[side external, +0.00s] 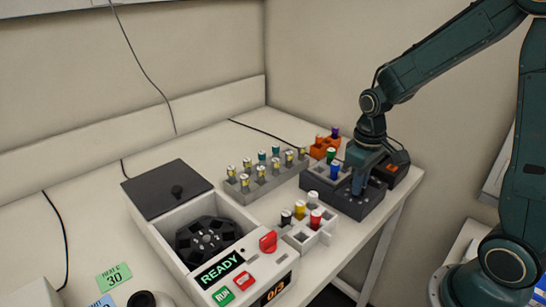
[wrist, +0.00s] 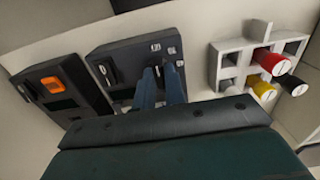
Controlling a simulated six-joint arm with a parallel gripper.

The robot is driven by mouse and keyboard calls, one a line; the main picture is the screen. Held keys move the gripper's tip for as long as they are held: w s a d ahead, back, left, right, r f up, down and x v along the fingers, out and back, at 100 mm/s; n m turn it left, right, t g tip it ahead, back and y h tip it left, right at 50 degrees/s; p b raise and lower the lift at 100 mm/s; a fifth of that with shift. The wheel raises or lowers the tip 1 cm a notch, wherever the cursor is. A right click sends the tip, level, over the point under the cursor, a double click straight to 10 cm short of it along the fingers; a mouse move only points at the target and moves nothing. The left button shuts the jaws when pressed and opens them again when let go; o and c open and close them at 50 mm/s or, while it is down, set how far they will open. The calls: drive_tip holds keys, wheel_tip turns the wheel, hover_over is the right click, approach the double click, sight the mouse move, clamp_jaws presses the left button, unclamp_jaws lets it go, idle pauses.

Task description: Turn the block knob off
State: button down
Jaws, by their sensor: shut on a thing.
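The dark block unit (side external: 348,203) stands near the table's right edge, with a green-capped and a blue-capped tube at its back left. In the wrist view its front panel (wrist: 122,62) shows a small black switch at left and white markings at right. My gripper (side external: 357,190) points down onto this panel. In the wrist view my gripper's blue fingers (wrist: 160,86) reach the panel beside the white markings and are shut on the block knob. The knob is hidden by the fingers, so its setting cannot be read.
A dark unit with an orange switch (wrist: 53,85) stands close beside the block. On the other side is a white rack (side external: 303,238) with several capped tubes. A grey tube rack (side external: 262,187) and an open centrifuge (side external: 205,240) reading READY stand further left.

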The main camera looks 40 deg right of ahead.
drive_tip(key=c, duration=1.5)
unclamp_jaws()
drive_tip(key=shift+o, duration=0.2)
drive_tip(key=shift+r, duration=0.1)
wheel_tip(320, 180, up, 14)
drive_tip(key=s+a+r+t, duration=0.1)
drive_tip(key=s+a+t, duration=0.4)
drive_tip(key=s, duration=0.8)
drive_tip(key=shift+s+a+t, duration=0.15)
drive_tip(key=shift+a+t, duration=0.15)
drive_tip(key=shift+a, duration=0.6)
